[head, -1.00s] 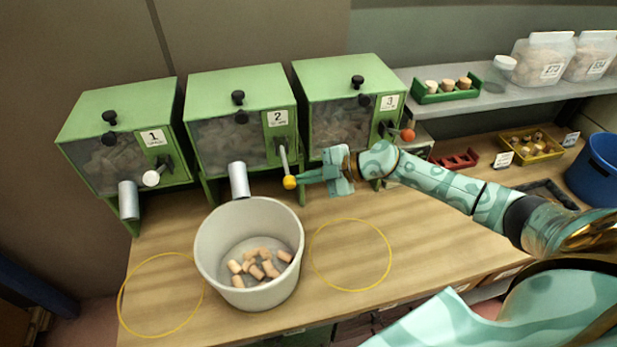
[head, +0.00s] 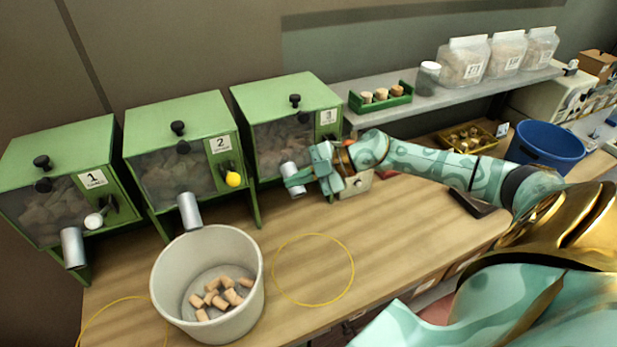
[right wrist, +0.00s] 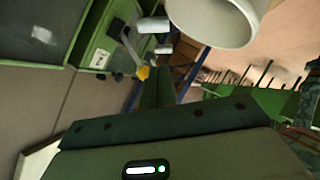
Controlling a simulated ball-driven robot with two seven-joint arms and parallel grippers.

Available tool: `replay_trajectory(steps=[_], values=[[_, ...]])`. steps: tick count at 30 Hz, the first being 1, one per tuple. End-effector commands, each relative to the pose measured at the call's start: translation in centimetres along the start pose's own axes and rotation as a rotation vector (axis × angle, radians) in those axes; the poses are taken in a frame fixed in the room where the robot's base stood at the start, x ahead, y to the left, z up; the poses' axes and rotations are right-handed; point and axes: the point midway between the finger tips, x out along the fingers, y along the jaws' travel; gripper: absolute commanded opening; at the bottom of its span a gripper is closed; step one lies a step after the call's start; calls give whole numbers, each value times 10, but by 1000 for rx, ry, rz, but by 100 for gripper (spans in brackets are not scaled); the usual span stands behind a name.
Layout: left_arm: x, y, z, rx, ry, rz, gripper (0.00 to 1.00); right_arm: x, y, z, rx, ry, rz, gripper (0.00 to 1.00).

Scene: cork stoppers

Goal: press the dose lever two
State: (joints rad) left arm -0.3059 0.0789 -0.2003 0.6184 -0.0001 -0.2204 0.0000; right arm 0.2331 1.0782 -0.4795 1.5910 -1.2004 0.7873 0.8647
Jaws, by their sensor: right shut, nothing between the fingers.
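Dispenser 2 (head: 185,140) is a green box with a clear front showing corks and a label "2". Its lever, with a yellow knob (head: 233,180), sticks out at the front right; the knob also shows in the right wrist view (right wrist: 143,72). My right gripper (head: 308,178) is shut and empty, to the right of the yellow knob and apart from it, by the spout of dispenser 3 (head: 290,145). A white bucket (head: 165,265) holding several corks stands in front of the spout of dispenser 2 (head: 189,211). My left gripper is not in view.
Dispenser 1 (head: 55,190) has a white knob (head: 94,221). The orange knob of dispenser 3 is mostly hidden by my arm. A yellow ring (head: 354,270) marks clear table (head: 400,235) right of the bucket. A blue bin (head: 550,145) stands at the right.

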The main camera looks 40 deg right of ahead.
Motion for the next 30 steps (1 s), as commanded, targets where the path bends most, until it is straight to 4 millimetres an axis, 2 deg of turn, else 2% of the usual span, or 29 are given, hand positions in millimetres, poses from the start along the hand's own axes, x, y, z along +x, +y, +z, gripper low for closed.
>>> replay_trajectory(steps=[3,9,15,30], values=[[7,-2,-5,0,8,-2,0,-17,0,2,0,-2,-2,0],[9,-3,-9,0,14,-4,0,-31,3,0,0,0,-1,0],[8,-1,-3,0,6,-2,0,-32,4,-1,0,1,-1,0],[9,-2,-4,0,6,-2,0,-32,4,0,0,1,0,0]])
